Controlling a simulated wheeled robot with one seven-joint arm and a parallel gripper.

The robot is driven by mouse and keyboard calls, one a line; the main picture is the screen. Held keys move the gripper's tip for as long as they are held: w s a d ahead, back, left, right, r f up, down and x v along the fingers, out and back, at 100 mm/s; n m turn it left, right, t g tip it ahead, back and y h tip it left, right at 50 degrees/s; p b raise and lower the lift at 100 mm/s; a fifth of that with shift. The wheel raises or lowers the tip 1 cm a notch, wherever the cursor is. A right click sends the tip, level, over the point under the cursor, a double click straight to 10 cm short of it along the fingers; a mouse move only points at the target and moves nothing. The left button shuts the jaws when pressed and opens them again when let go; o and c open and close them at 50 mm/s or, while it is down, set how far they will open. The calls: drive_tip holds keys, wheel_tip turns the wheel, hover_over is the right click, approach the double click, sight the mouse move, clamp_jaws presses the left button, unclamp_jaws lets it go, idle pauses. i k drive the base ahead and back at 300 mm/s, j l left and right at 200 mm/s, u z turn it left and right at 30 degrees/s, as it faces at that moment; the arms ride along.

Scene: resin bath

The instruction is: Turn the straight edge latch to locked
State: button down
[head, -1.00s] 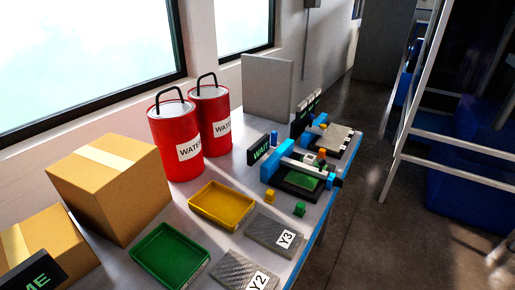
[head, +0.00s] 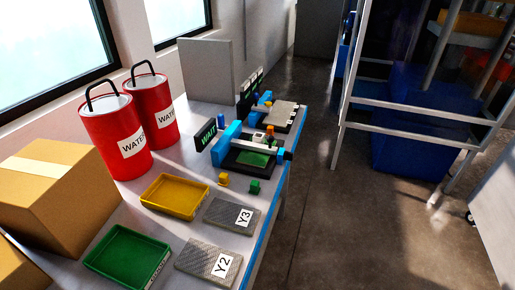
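A fixture on the bench has a blue block (head: 227,139) at its left and a pale straight bar (head: 262,148) across it. A dark piece (head: 288,155) sits at the right end of the bar; it may be the straight edge latch, but it is too small to tell its setting. A green plate in a black frame (head: 252,160) lies under the bar. My gripper is not in view.
A yellow tray (head: 176,197), a green tray (head: 128,258) and grey plates Y3 (head: 231,214) and Y2 (head: 208,263) lie in front of the fixture. Red drums (head: 115,136) stand at the left. A WAIT sign (head: 206,134) stands beside the fixture. The floor right of the bench (head: 340,220) is clear.

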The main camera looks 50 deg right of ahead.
sight(288, 156)
drive_tip(key=k+l+z, duration=0.1)
drive_tip(key=l+z, duration=0.25)
drive_tip(key=k+l+z, duration=0.1)
drive_tip(key=l+z, duration=0.45)
drive_tip(key=z, duration=0.15)
